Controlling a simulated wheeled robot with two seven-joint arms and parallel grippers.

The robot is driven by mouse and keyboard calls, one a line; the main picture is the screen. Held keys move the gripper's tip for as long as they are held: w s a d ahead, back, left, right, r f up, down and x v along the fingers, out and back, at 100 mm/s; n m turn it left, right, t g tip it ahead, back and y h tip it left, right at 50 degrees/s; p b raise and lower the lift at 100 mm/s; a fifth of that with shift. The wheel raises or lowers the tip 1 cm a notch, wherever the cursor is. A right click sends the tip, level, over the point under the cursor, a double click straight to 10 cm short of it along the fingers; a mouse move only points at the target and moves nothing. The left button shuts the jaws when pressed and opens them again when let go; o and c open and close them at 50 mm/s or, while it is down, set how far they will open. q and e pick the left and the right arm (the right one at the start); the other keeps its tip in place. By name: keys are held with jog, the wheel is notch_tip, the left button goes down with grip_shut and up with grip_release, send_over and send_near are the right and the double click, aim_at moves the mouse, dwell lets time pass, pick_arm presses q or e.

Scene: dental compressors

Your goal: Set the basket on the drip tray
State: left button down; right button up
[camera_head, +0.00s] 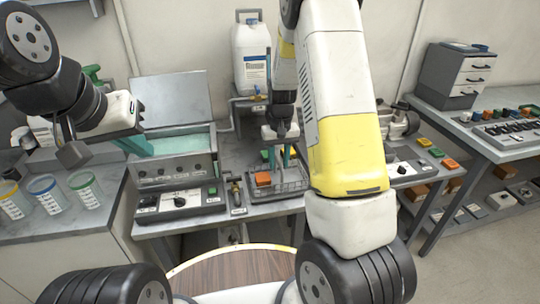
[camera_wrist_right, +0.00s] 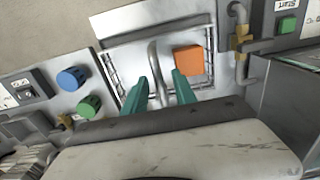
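In the right wrist view, the basket's frame (camera_wrist_right: 117,76) and upright metal handle (camera_wrist_right: 153,62) show beside the orange block (camera_wrist_right: 188,59). A pale plate lies under or around the basket; I cannot tell whether it is the drip tray. My right gripper (camera_head: 277,155) is low over the basket. Its teal fingers (camera_wrist_right: 159,92) are apart on either side of the handle, with visible gaps. My left gripper (camera_head: 128,140) is at the left, its fingertips unclear.
A cleaner with a raised lid (camera_head: 172,98) and teal basin stands left of the basket. A control box (camera_head: 182,201) is in front of it. Several clear cups (camera_head: 48,196) stand at the left. A white jug (camera_head: 251,58) is behind.

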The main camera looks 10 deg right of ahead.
notch_tip(320, 180, up, 8)
jog(key=shift+r, duration=0.25)
jog(key=s+a+r+t+y, duration=0.1)
jog(key=s+r+t+y, duration=0.15)
jog(key=s+r, duration=1.05)
jog(key=s+a+r+t, duration=0.1)
jog(key=s+r+t, duration=0.2)
jog(key=s, duration=0.8)
notch_tip(320, 180, up, 2)
jog(key=shift+s+a+t, duration=0.15)
jog(key=shift+a+t, duration=0.15)
jog(key=shift+t, duration=0.05)
jog(key=shift+h, duration=0.25)
